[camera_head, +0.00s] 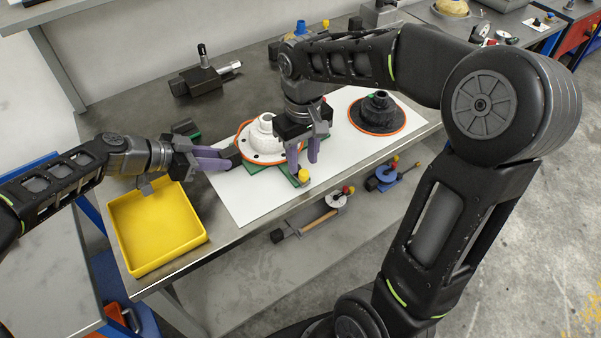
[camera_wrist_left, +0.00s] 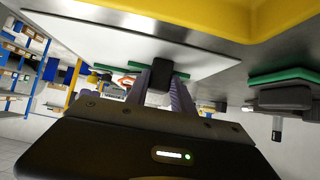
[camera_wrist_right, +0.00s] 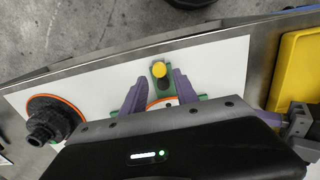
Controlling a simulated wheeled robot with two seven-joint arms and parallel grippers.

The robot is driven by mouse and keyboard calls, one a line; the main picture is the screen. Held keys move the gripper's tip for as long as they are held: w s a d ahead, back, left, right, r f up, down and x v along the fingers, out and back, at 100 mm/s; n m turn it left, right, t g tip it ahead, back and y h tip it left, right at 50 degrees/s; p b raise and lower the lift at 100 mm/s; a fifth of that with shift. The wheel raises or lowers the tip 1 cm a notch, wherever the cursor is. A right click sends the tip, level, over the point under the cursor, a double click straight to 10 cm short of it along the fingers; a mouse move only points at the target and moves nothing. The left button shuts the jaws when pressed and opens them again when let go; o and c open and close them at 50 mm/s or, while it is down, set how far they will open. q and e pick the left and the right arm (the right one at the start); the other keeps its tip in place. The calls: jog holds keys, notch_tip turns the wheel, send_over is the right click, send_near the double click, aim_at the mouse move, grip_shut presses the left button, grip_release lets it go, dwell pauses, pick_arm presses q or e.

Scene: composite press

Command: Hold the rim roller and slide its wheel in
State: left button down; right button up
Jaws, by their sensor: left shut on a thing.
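A rim roller with a green base (camera_head: 296,181) lies on the white sheet, around a white hub (camera_head: 262,140) with an orange rim. A yellow-topped knob (camera_head: 303,175) stands at its near right. My left gripper (camera_head: 231,158) is shut on a black block (camera_wrist_left: 160,76) at the roller's left side. My right gripper (camera_head: 308,160) is above the roller, fingers pointing down. In the right wrist view its fingers (camera_wrist_right: 158,78) are apart, with the yellow knob (camera_wrist_right: 159,70) between or just beyond the tips and gaps on both sides. The wheel cannot be made out.
A dark hub (camera_head: 377,113) with an orange rim stands right on the white sheet (camera_head: 240,205). A yellow tray (camera_head: 155,228) stands at the table's left front. A black device (camera_head: 203,78) is at the back. Several tools, one blue (camera_head: 383,176), lie on the lower shelf.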

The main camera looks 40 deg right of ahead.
aim_at(303, 171)
jog(key=shift+f, duration=1.7)
jog(key=shift+c, duration=0.3)
grip_shut()
